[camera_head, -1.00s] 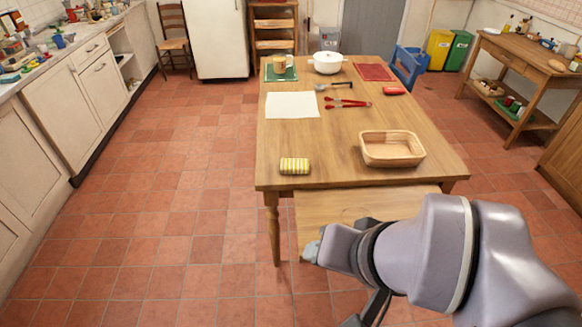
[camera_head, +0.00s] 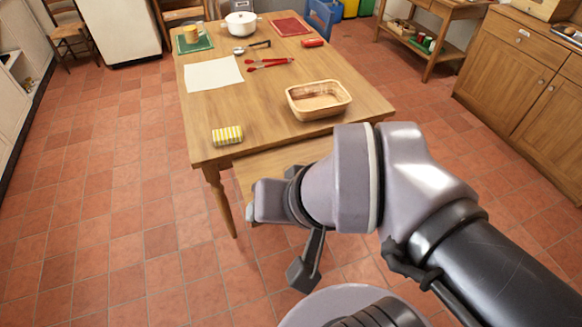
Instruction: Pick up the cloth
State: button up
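A small folded cloth (camera_head: 227,135) with yellow and white stripes lies on the near left corner of the wooden table (camera_head: 270,102). A flat white sheet (camera_head: 213,74) lies farther back on the table's left side; I cannot tell whether it is cloth or paper. My gripper (camera_head: 251,213) is low at the table's near side, apart from the striped cloth and to its lower right in the picture. Its fingers are mostly hidden behind my wrist, so its opening does not show.
A wicker basket (camera_head: 318,100) stands on the table's right side. Red-handled tongs (camera_head: 270,63), a ladle (camera_head: 252,47), a white pot (camera_head: 241,24) and a mug (camera_head: 191,34) are farther back. A lower wooden surface (camera_head: 285,160) juts out at the near edge. The floor at left is clear.

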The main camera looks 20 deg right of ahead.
aim_at(221, 137)
jog(key=i+j+z, duration=0.85)
jog(key=j, duration=0.25)
jog(key=j+z, duration=0.25)
jog(key=j, duration=0.15)
jog(key=i+j+z, duration=0.15)
jog(key=j+z, duration=0.15)
jog(key=j, duration=0.2)
jog(key=i+j+z, duration=0.1)
jog(key=j+z, duration=0.15)
jog(key=j, duration=0.25)
jog(key=j+z, duration=0.3)
jog(key=j, duration=0.25)
